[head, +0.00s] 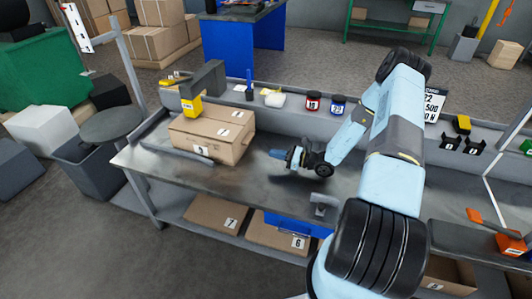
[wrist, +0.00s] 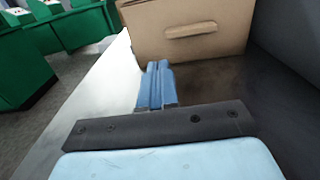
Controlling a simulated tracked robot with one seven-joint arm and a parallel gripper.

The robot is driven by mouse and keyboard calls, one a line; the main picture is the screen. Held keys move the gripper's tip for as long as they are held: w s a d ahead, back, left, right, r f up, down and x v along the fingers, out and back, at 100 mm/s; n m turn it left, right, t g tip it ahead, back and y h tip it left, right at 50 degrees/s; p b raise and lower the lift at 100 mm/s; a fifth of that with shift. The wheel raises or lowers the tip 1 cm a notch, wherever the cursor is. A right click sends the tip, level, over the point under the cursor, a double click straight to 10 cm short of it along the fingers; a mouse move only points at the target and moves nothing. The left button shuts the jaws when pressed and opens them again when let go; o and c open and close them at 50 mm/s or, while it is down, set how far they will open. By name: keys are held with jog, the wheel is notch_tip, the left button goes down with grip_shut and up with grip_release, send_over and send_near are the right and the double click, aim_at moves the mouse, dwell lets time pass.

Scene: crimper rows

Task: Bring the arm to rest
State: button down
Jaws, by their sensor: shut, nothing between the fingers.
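My gripper (head: 277,154) is above the grey workbench (head: 270,190), at the end of my light blue arm. Its blue fingers are together and empty. In the wrist view my gripper (wrist: 156,85) points toward a cardboard box. That box (head: 215,140) lies on the bench to the left of my gripper in the head view, with a label reading 3. The box (wrist: 190,32) stands beyond the fingertips in the wrist view, and a gap shows between them in the head view. My arm hides part of the bench on the right.
A yellow-and-grey tool (head: 192,105) stands behind the box. Red (head: 313,101) and blue (head: 338,104) jars sit on the back ledge. Boxes 7 (head: 217,213) and 6 (head: 280,238) lie on the lower shelf. A grey bin (head: 88,168) stands left of the bench. The bench around my gripper is clear.

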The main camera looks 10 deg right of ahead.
jog(key=shift+s+d, duration=0.3)
jog(key=shift+d, duration=0.2)
jog(key=shift+a+r+n+g, duration=0.1)
jog(key=shift+r+n+g, duration=0.2)
jog(key=shift+r, duration=0.15)
jog(key=s+a+r+n+g+h, duration=0.25)
jog(key=s+r+n, duration=0.2)
jog(key=r, duration=0.55)
jog(key=s+a+r+n+g+h, duration=0.15)
jog(key=s+r+n+g, duration=0.35)
jog(key=r, duration=0.5)
jog(key=s+a+r+n+g+h, duration=0.1)
jog(key=s+r+n+g+h, duration=0.2)
jog(key=r+n, duration=0.55)
jog(key=s+d+r+n+t+h, duration=0.2)
jog(key=s+r+t+h, duration=0.1)
jog(key=s+r, duration=0.6)
jog(key=s+d+r+n+t+h, duration=0.2)
jog(key=s+r+n+t+h, duration=0.1)
jog(key=s+r, duration=0.7)
jog(key=s+t+h, duration=0.1)
jog(key=s+h, duration=0.1)
jog(key=s, duration=0.1)
jog(key=shift+d+n, duration=0.3)
